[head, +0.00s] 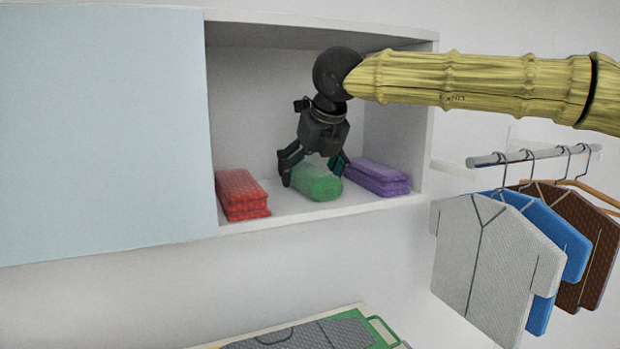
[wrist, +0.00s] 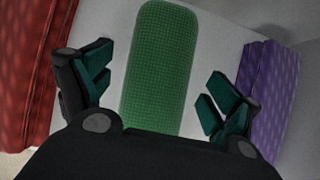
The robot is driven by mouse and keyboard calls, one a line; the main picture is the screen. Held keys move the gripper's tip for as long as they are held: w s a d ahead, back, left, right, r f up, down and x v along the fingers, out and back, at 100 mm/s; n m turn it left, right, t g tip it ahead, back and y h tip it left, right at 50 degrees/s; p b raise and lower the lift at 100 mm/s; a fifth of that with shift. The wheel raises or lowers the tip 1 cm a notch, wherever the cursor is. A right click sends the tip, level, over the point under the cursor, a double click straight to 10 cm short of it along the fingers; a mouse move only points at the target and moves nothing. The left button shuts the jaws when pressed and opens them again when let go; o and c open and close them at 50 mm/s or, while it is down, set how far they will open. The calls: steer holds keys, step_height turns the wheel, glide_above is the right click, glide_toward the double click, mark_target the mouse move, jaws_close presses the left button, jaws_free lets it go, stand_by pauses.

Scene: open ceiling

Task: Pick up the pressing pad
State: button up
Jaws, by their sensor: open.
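A green pad (head: 318,187) with rounded ends, which looks like the pressing pad, lies on the floor of the open wall cabinet between a red and a purple folded stack. In the wrist view the green pad (wrist: 158,70) runs lengthwise between the two fingers, with a gap on each side. My gripper (head: 312,170) points down over the pad, open, with one finger on each side of it. The gripper also shows in the wrist view (wrist: 152,92), its green fingertips apart and empty. The pad's near end is hidden there by the gripper body.
The red stack (head: 242,194) is left of the pad and the purple stack (head: 377,177) close on its right. The cabinet's blue door (head: 105,130) covers the left. Shirts (head: 490,255) hang from a rail at right. A green-framed board (head: 300,335) is below.

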steer(key=shift+s, duration=0.15)
steer(key=c, duration=0.9)
steer(key=shift+r, duration=0.1)
steer(key=c, duration=0.4)
steer(key=shift+c, duration=0.2)
